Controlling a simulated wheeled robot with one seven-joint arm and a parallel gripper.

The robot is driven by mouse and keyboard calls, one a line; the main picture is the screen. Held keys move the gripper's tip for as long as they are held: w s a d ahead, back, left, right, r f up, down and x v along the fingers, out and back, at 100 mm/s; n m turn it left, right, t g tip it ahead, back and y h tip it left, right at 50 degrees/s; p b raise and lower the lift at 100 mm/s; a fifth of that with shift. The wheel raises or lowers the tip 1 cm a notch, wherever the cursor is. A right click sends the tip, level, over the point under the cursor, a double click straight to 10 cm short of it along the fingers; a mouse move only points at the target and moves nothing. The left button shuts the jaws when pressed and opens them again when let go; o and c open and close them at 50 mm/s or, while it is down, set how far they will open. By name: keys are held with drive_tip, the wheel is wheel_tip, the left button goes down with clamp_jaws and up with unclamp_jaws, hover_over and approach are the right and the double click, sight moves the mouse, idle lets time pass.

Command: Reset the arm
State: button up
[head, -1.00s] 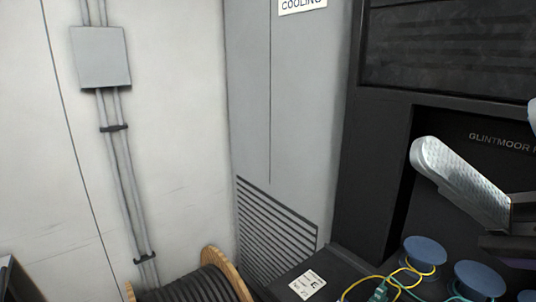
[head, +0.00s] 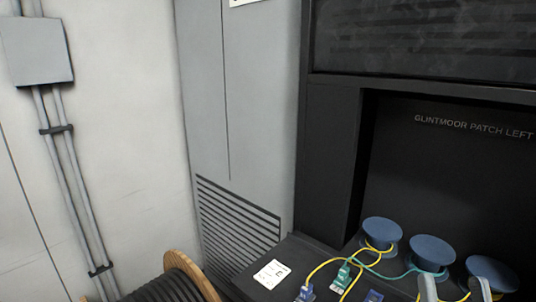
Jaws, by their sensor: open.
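My gripper (head: 456,286) shows only at the bottom right edge of the head view. Its two pale grey fingertips stand apart with a gap between them, and I see nothing held. The rest of my arm is out of frame. The fingertips are in front of the shelf with the blue spools and appear below the middle blue spool (head: 432,251). The picture does not show whether they touch anything there.
The dark patch cabinet (head: 330,160) fills the right. Yellow and teal cables run from a green connector (head: 344,274) and a blue connector (head: 306,293) past several blue spools. A white label (head: 268,274) lies left. A wooden cable drum (head: 190,268) stands lower left.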

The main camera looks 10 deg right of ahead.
drive_tip(key=s+a+f+n+g+y+b, duration=0.1)
drive_tip(key=s+a+f+n+g+y, duration=0.1)
drive_tip(key=s+f, duration=0.8)
drive_tip(key=s+a+f+n+g+y+b, duration=0.1)
drive_tip(key=s+a+f+g+y, duration=0.4)
drive_tip(key=s+f, duration=0.5)
wheel_tip(320, 180, down, 7)
drive_tip(key=shift+r+n+g+y, duration=0.15)
drive_tip(key=shift+n+g+y, duration=0.35)
drive_tip(key=shift+g+y, duration=0.5)
